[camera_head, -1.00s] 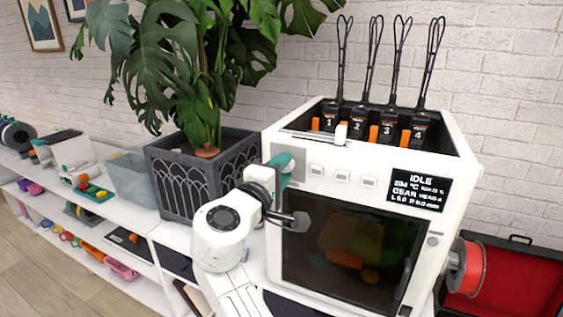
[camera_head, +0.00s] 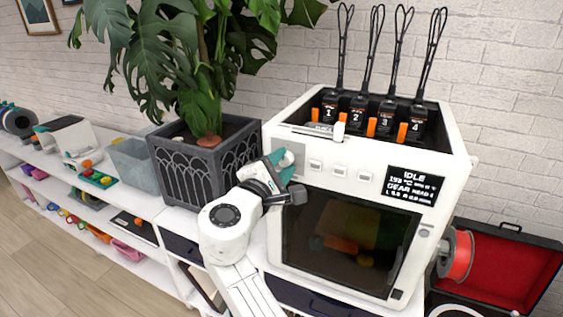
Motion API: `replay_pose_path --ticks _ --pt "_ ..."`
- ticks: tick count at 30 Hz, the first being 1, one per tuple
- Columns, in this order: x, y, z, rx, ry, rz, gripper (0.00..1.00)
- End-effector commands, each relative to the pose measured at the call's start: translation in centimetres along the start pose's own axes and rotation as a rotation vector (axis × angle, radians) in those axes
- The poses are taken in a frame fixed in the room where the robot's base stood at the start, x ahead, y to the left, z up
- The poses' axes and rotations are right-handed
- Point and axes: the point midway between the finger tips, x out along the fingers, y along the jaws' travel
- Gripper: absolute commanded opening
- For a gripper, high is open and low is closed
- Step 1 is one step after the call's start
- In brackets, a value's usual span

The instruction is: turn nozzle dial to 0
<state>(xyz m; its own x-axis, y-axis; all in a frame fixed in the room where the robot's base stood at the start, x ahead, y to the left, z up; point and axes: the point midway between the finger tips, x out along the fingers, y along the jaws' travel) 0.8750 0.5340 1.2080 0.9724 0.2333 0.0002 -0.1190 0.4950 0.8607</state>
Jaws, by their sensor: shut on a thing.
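The white 3D printer (camera_head: 360,130) stands on the shelf, with a black screen (camera_head: 413,187) reading IDLE, a temperature line and smaller text. Several pale buttons (camera_head: 340,170) run along its front panel. A grey square plate (camera_head: 300,157) is at the panel's left end. My gripper (camera_head: 284,163), with teal fingers, is at this plate, shut on a small round pale knob that looks like the nozzle dial (camera_head: 287,158). The fingers partly cover the dial, and I cannot read its marks.
A large plant in a dark grey planter (camera_head: 205,175) stands close to the left of my gripper. Several numbered heads with orange tabs sit in the printer's top. A red spool (camera_head: 460,255) and an open red-lined case (camera_head: 510,268) are at right.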

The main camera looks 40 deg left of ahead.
Motion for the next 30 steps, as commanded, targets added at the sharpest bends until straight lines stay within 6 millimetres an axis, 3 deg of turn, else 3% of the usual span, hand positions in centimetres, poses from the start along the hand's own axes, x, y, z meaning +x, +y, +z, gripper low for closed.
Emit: replay_pose_path --ticks 11,12,18,30 --pt "-0.06 -0.01 -0.17 -0.004 0.003 0.001 0.04" --pt "-0.06 -0.01 -0.17 -0.004 0.003 0.001 0.39" --pt "-0.04 -0.02 -0.11 -0.003 0.002 0.000 0.58" --pt "-0.74 -0.13 -0.18 -0.003 0.002 0.000 0.60"
